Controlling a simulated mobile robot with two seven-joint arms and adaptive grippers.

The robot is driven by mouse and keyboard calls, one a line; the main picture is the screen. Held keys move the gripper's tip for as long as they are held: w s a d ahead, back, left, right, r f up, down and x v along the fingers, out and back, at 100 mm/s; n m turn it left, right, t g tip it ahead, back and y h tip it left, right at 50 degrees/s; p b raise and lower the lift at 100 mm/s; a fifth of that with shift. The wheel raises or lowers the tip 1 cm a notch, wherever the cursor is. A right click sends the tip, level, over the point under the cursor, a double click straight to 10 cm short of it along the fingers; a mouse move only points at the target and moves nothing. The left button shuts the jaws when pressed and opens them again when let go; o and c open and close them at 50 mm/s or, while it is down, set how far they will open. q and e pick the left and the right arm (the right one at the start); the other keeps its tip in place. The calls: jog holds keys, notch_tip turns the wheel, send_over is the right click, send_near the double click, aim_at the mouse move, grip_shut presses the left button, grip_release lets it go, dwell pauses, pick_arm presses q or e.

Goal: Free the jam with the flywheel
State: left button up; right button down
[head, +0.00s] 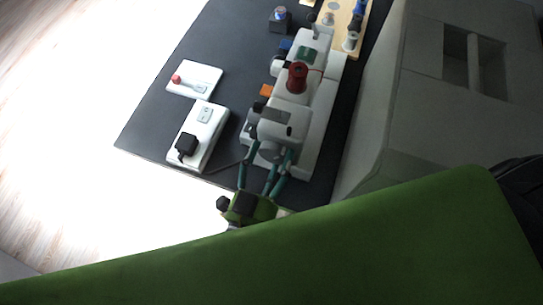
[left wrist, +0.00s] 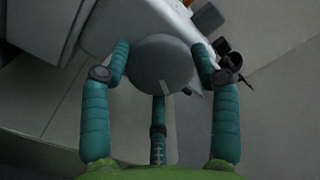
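A white sewing machine (head: 312,120) with a red thread spool (head: 297,77) on top stands on a dark tabletop. Its flywheel, a round grey disc (left wrist: 160,64), fills the middle of the left wrist view. My left gripper (head: 266,165) has teal fingers and reaches the machine's near end. In the left wrist view its two side fingertips bend in against opposite edges of the disc, and the third finger rises below it. The fingers appear to touch the disc. The flywheel is largely hidden in the head view. The jam is not visible. My right gripper is not in view.
A white pedal box (head: 209,129) with a black knob and a white plate (head: 206,75) with a red knob lie left of the machine. A wooden rack (head: 355,8) with spools stands at the far end. A grey cabinet (head: 440,110) stands to the right.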

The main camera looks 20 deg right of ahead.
pick_arm(q)
jog(key=shift+r, duration=0.1)
jog(key=n+p, duration=0.2)
jog(key=n, duration=0.1)
jog(key=shift+r, duration=0.1)
jog(key=shift+n+p, duration=1)
jog(key=shift+n, duration=1.1)
jog(key=shift+w, duration=0.1)
jog(key=o, duration=1.1)
jog(key=shift+o, duration=0.2)
